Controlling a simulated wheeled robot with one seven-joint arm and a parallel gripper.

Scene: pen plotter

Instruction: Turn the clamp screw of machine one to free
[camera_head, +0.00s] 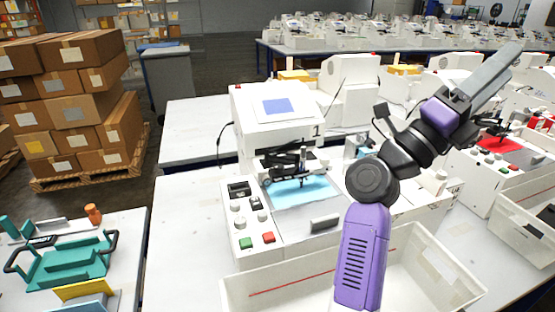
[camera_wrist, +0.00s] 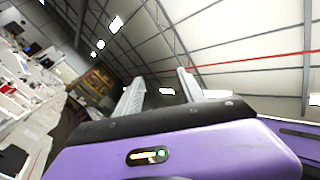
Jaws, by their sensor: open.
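Machine one (camera_head: 262,133) is the white plotter marked "1" in the middle of the head view. Its black pen carriage (camera_head: 290,165) hangs over a light blue sheet (camera_head: 300,190). The clamp screw is too small to make out for certain among the dark carriage parts, so its setting cannot be told. My gripper (camera_head: 505,65) is raised at the upper right of the head view, well apart from machine one. In the wrist view my gripper (camera_wrist: 160,92) has its two pale fingers apart with nothing between them, pointing toward the ceiling.
A white bin (camera_head: 250,290) stands in front of machine one. A control panel (camera_head: 250,215) with knobs and green and red buttons is on its left. A teal fixture (camera_head: 65,262) lies on the left table. Machine two's neighbour with a red sheet (camera_head: 495,143) stands at right.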

